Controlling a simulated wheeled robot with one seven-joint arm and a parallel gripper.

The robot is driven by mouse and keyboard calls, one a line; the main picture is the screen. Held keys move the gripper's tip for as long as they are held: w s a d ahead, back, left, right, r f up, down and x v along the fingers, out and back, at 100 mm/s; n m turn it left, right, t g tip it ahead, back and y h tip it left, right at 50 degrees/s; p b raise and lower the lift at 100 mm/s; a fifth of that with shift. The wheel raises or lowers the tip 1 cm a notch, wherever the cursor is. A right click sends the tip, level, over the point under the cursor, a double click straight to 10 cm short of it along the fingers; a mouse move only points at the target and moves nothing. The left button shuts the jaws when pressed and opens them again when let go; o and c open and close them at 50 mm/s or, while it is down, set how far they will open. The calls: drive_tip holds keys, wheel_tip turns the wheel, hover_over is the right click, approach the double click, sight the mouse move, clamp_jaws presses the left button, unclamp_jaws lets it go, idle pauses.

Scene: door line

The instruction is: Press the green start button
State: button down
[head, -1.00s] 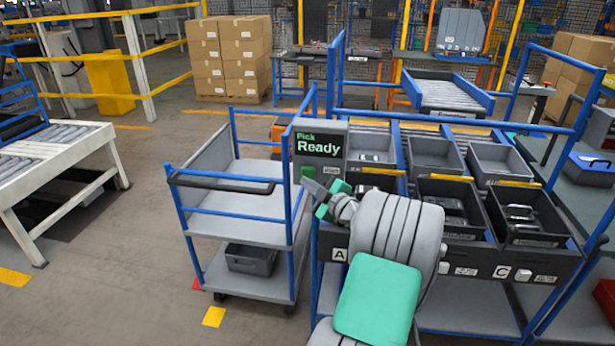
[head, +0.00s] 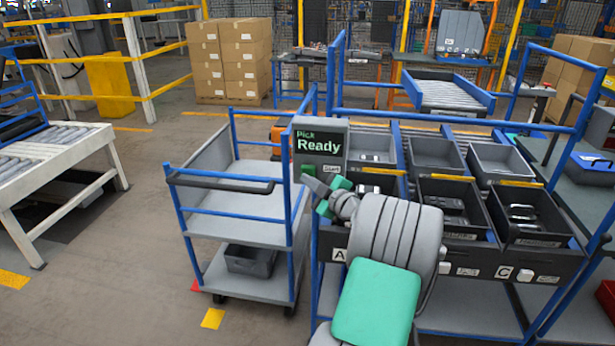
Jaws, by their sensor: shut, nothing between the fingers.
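The grey control box (head: 320,153) stands at the left end of the picking rack. Its dark screen (head: 318,143) reads "Pick Ready" in green. Below the screen, on the left, is the green start button (head: 308,169), now dark green, beside a small "Start" label (head: 331,168). My gripper (head: 306,180) is shut and empty, its tips pointing up and left. The tips appear right at the lower edge of the button and overlap it slightly in the head view. I cannot tell for certain whether they touch it.
Grey and black bins (head: 453,203) fill the rack right of the box, with metal parts in several. A blue-framed cart (head: 230,205) stands close on the left. A white roller conveyor (head: 48,150) is farther left. Open floor lies between them.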

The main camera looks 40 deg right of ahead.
drive_tip(key=shift+w+d+b, duration=0.35)
drive_tip(key=shift+d+b, duration=0.1)
drive_tip(key=shift+b, duration=0.2)
idle(0.5)
idle(0.4)
drive_tip(key=shift+s+a+b, duration=0.6)
drive_tip(key=shift+a+b, duration=0.1)
drive_tip(key=shift+a, duration=0.05)
drive_tip(key=shift+a, duration=0.1)
drive_tip(key=s+a+b, duration=0.1)
drive_tip(key=a, duration=0.1)
drive_tip(key=s+a+b, duration=0.1)
drive_tip(key=s+b, duration=0.1)
drive_tip(key=shift+a, duration=0.4)
